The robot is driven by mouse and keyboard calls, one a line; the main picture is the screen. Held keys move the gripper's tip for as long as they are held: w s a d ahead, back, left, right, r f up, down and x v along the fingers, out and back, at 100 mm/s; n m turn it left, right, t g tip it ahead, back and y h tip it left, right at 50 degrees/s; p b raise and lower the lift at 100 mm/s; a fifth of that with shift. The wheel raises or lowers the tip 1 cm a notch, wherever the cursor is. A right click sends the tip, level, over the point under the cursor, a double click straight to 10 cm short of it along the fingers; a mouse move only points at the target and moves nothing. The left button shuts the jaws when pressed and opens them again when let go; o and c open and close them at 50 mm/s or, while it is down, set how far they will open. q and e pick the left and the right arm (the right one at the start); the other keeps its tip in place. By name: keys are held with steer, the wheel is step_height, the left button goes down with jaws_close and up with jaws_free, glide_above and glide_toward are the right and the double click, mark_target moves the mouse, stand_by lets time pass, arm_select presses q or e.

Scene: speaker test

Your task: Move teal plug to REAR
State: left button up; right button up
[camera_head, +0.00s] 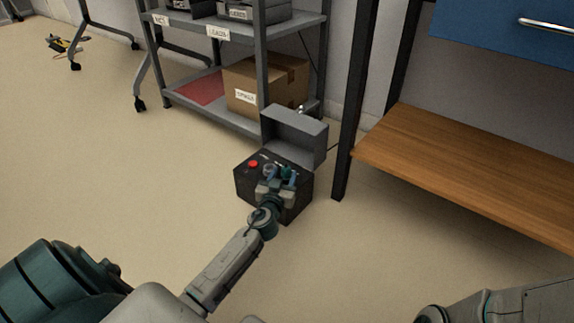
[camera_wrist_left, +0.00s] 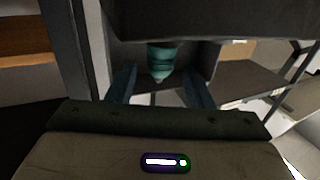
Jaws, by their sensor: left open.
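The teal plug (camera_head: 287,171) is at the top of a black box (camera_head: 245,187) on the floor, partly hidden by my left gripper. In the left wrist view the teal plug (camera_wrist_left: 161,60) shows between the two blue fingers, against a dark surface. My left gripper (camera_head: 279,177) is open over the box top, its fingers on either side of the plug with gaps visible. Whether they touch it cannot be told. A red button (camera_head: 253,163) is on the box top. No REAR label can be read. My right gripper is not in view.
A grey upright panel (camera_head: 296,132) stands behind the box. A metal shelf rack (camera_head: 215,110) with a cardboard box (camera_head: 262,88) is behind. A workbench with a wooden lower shelf (camera_head: 480,165) is at the right, its dark leg close to the box.

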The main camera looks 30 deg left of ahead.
arm_select(q)
steer(key=v, duration=0.6)
steer(key=shift+s+p, duration=0.3)
